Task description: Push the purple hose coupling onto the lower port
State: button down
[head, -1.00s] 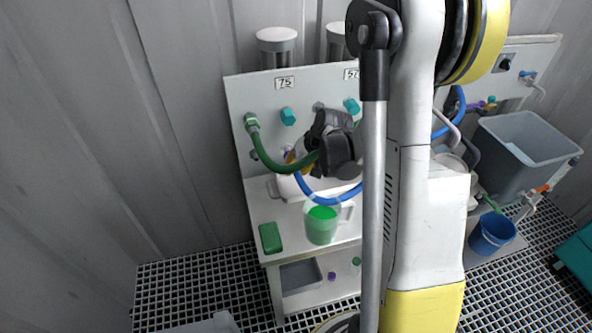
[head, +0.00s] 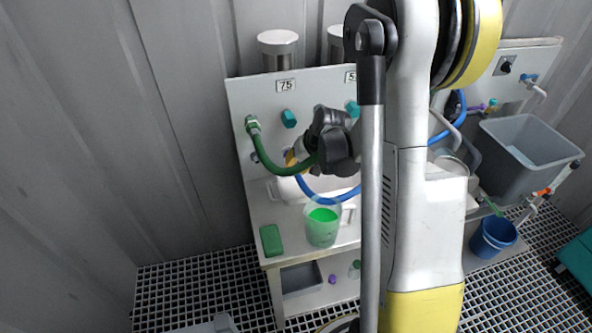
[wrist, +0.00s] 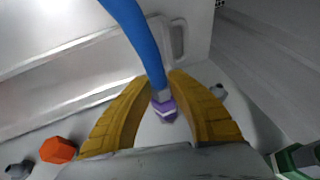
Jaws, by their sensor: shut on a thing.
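The purple hose coupling (wrist: 163,107) is on the end of the blue hose (wrist: 139,40), between the yellow fingertips of my gripper (wrist: 165,98) in the wrist view. My gripper is shut on it. In the head view my gripper (head: 292,160) is at the white panel, and the coupling (head: 287,153) shows only as a small purple patch. The blue hose (head: 325,198) loops down below it.
A green hose (head: 268,158) hangs from the panel (head: 240,95) close to my gripper. Teal caps (head: 289,118) sit above. An orange cap (wrist: 57,150) is near the fingers. A beaker of green liquid (head: 321,225) and a green block (head: 271,240) stand on the shelf below.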

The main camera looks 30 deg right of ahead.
jog(key=shift+w+d, duration=0.15)
jog(key=shift+w, duration=0.3)
jog(key=c, duration=1.3)
grip_release()
jog(key=shift+o, duration=0.2)
jog(key=v, duration=1.2)
jog(key=s+a+r+n+t, duration=0.1)
jog(key=s+a+r, duration=0.3)
jog(key=s+a, duration=0.4)
jog(key=s+a+r+n+t+h, duration=0.1)
jog(key=s+a+r, duration=0.3)
jog(key=s+a, duration=0.4)
jog(key=shift+a+n, duration=0.9)
jog(key=shift+a, duration=0.1)
